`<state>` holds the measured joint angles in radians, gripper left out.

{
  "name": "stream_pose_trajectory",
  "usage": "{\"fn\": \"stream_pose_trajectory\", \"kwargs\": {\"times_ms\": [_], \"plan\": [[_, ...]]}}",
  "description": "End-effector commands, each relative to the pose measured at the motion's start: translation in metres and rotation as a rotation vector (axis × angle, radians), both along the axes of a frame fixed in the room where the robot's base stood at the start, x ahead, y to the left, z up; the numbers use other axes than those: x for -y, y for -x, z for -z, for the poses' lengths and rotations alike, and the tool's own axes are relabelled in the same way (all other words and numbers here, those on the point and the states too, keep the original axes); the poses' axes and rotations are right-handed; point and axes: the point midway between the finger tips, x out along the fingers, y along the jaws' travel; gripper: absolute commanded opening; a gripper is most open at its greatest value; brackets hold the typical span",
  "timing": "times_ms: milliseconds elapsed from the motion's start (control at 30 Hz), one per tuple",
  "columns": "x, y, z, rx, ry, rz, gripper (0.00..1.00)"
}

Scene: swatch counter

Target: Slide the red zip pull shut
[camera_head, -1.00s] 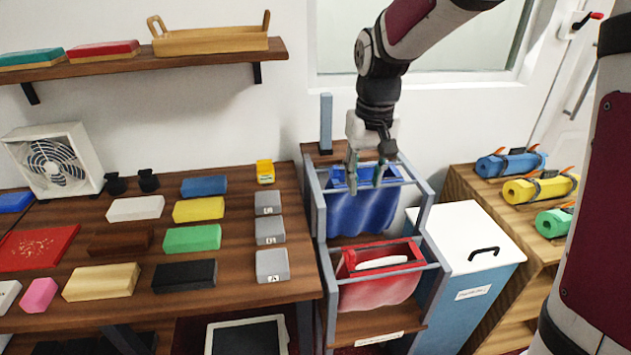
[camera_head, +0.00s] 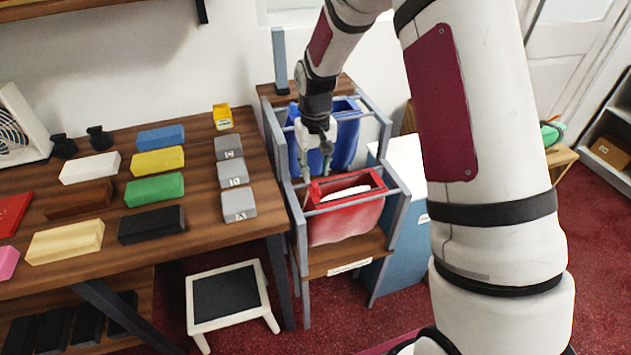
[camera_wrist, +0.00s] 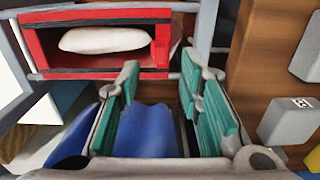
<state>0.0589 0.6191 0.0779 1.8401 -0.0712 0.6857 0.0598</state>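The red pouch (camera_head: 345,224) hangs open in the grey frame, with a white item (camera_head: 345,193) inside. In the wrist view the red pouch's rim (camera_wrist: 32,45) surrounds a rectangular opening with the white item (camera_wrist: 104,39) in it. A small red block at the opening's right end (camera_wrist: 161,47) looks like the zip pull, but I cannot be sure. My gripper (camera_head: 316,168) points down by the back left of the red pouch. In the wrist view my gripper (camera_wrist: 160,63) has its teal-padded fingers apart, with nothing between them, just short of the rim.
The blue pouch (camera_head: 347,135) hangs behind the red one; its blue cloth (camera_wrist: 148,130) shows below my fingers. Grey frame bars (camera_head: 392,176) flank the pouches.

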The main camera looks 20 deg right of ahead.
Motion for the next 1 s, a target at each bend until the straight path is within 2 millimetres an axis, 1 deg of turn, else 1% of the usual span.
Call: {"fn": "stream_pose_trajectory", "kwargs": {"times_ms": [33,100,300,467,700,767,800,833,867,1000], "plan": [[0.000,0.001,0.011,-0.005,0.000,0.000,0.33],[0.000,0.001,0.022,-0.003,0.000,0.001,0.33],[0.000,0.000,0.043,-0.001,0.000,0.000,0.33],[0.000,0.000,0.049,0.001,0.000,0.000,0.33],[0.000,0.000,0.049,0.001,0.000,0.000,0.33],[0.000,0.000,0.049,0.001,0.000,0.000,0.20],[0.000,0.000,0.049,0.001,0.000,0.000,0.11],[0.000,0.000,0.049,0.001,0.000,0.000,0.04],[0.000,0.000,0.049,0.001,0.000,0.000,0.00],[0.000,0.000,0.049,0.001,0.000,0.000,0.00]]}}
